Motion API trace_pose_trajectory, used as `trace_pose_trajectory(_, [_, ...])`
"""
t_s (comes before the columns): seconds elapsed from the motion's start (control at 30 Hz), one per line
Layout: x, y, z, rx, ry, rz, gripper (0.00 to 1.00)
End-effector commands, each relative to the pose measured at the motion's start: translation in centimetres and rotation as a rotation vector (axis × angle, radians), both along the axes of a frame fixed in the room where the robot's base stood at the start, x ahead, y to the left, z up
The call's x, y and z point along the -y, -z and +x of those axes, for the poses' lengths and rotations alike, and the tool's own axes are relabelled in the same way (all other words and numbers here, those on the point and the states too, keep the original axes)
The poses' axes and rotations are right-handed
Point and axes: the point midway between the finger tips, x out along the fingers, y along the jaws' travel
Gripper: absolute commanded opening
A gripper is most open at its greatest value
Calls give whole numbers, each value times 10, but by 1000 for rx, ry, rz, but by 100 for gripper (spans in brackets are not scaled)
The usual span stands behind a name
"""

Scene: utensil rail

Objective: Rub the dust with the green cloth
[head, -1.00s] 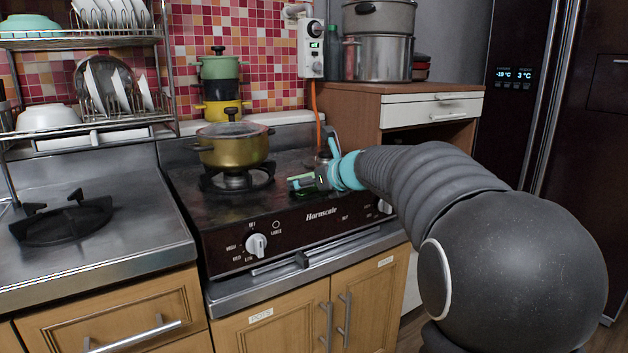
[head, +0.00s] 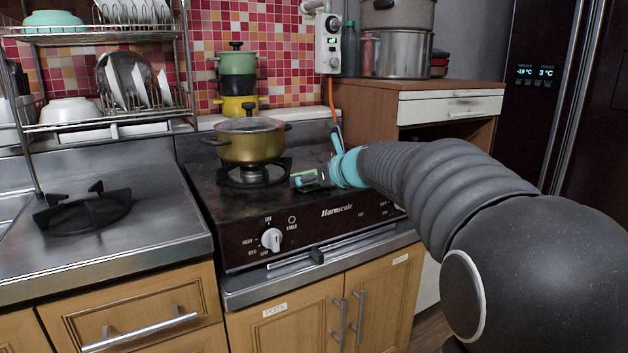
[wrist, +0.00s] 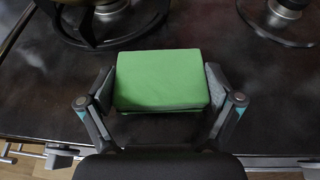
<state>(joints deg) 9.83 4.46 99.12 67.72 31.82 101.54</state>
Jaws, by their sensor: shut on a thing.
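The green cloth (wrist: 160,80) looks like a thick folded block in the wrist view. My gripper (wrist: 158,90) is shut on it, one finger pad against each short side. The cloth is over the dark stove top (wrist: 50,98), close to its front edge; whether it touches the surface I cannot tell. In the head view my gripper (head: 318,178) is over the stove, right of the gold pot, and only a little green shows. The stove top has faint brownish smudges and specks; I cannot make out a distinct dust patch.
The gold pot (head: 249,142) with a lid stands on the left burner, near the gripper. Another burner (wrist: 285,18) lies at the right in the wrist view. Stacked colored pots (head: 237,75) stand behind. A dish rack (head: 110,118) is at the left.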

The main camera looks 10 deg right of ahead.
Motion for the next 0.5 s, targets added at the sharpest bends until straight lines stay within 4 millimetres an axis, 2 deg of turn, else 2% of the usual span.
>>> trace_pose_trajectory(0.5, [0,-47,0,6,1,-1,51])
